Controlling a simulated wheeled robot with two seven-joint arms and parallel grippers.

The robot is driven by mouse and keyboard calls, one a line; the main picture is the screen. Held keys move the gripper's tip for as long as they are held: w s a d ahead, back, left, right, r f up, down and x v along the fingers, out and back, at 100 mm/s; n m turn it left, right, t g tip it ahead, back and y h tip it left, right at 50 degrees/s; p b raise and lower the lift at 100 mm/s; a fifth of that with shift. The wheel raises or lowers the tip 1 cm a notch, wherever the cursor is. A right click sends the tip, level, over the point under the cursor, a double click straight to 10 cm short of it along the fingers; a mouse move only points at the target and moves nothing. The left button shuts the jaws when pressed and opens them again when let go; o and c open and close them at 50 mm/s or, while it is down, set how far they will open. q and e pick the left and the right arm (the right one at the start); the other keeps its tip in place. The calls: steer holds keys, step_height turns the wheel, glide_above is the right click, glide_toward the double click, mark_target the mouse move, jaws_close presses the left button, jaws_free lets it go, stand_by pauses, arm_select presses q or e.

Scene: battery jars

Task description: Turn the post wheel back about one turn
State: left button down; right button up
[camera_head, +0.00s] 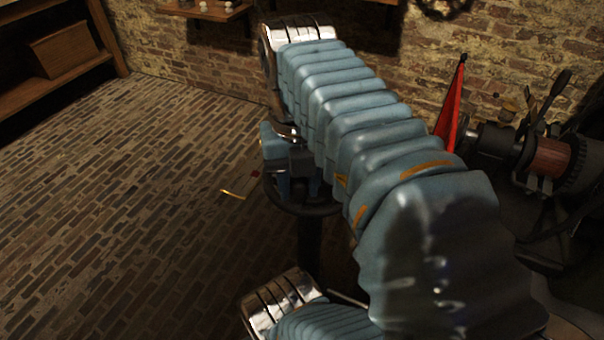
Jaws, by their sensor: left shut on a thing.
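The post wheel (322,210) is a dark round rim on top of a dark upright post (310,248), near the middle of the view. My blue-sleeved arm passes over it and hides much of its right and far side. My left gripper (291,184) points down at the wheel and is shut on it at the near-left part. The fingertips are dark and partly hidden, so the exact grip on the rim cannot be made out. My right gripper is not in view.
A red pointed cone-like piece (452,105) and a machine with a copper-coloured drum (550,157) stand at the right. A thin yellow bent piece (233,194) shows left of the wheel. A wooden shelf (65,50) stands at upper left. The brick floor at left is clear.

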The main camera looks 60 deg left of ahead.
arm_select(q)
steer(key=shift+w, duration=0.1)
stand_by(0.3)
steer(key=c, duration=0.8)
jaws_free()
steer(key=shift+o, duration=0.2)
step_height(320, 180, up, 14)
steer(key=shift+f, duration=0.1)
